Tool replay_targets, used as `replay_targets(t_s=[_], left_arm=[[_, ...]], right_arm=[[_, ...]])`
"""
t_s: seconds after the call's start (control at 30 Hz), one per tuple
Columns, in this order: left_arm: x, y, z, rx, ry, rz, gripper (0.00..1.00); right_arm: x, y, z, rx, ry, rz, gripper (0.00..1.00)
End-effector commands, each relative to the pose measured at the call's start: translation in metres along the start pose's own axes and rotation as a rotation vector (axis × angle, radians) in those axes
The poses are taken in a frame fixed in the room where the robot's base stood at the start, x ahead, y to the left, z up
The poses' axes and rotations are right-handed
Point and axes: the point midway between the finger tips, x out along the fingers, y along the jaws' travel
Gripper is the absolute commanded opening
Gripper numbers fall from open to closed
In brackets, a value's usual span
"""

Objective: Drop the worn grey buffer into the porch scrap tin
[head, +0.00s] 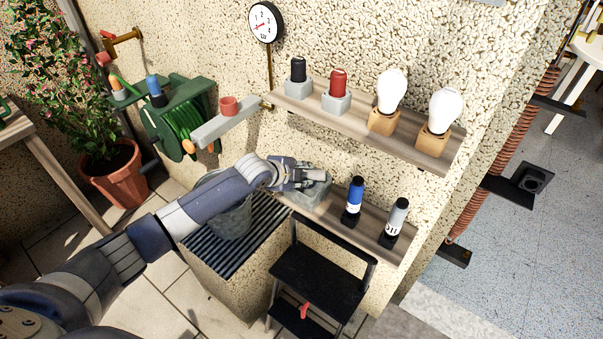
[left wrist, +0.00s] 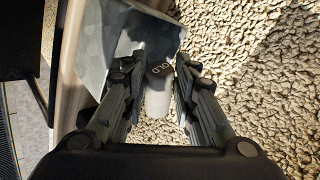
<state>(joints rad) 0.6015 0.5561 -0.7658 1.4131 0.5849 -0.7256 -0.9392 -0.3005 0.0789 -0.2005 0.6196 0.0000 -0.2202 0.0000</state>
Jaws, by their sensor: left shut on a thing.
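My left gripper (head: 308,176) is over the left end of the lower wall shelf. In the left wrist view it (left wrist: 158,95) is shut on the worn grey buffer (left wrist: 157,100), a pale grey cylinder with a dark end marked "OLD". The buffer is hidden by the fingers in the head view. A grey mottled metal tin (head: 318,192) sits on the shelf just under the gripper, partly covered by it. The tin (left wrist: 122,50) also shows beside the buffer's dark end in the wrist view; I cannot tell whether they touch. My right gripper is not in view.
The upper shelf (head: 360,124) holds black and red pieces and two bulbs. A metal bucket (head: 232,218) stands behind my arm; a black step stool (head: 315,275) is below.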

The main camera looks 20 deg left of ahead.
Motion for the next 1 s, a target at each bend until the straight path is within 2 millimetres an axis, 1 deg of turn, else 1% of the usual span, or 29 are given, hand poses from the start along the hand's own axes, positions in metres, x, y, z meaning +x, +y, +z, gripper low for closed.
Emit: replay_targets(t_s=[0.17, 0.2, 0.3, 0.53, 0.63, 0.73, 0.87, 1.0], left_arm=[[0.0, 0.0, 0.0, 0.0, 0.0, 0.0, 0.03], [0.0, 0.0, 0.0, 0.0, 0.0, 0.0, 0.29], [0.0, 0.0, 0.0, 0.0, 0.0, -0.001, 0.5], [0.0, 0.0, 0.0, 0.0, 0.0, 0.0, 0.5], [-0.001, 0.0, 0.0, 0.0, 0.0, 0.0, 0.5], [-0.004, 0.0, 0.001, 0.0, -0.001, 0.0, 0.5], [-0.016, 0.0, 0.001, 0.001, 0.0, -0.001, 0.5], [-0.038, 0.0, 0.001, 0.003, -0.001, -0.001, 0.5]], right_arm=[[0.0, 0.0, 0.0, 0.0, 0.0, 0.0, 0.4], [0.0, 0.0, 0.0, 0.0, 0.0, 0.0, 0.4], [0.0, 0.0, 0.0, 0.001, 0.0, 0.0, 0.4], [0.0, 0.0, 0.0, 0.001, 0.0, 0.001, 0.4], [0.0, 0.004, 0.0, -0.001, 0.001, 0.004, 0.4], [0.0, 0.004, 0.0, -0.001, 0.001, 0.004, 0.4], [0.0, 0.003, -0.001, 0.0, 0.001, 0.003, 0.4], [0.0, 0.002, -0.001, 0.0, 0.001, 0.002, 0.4]])
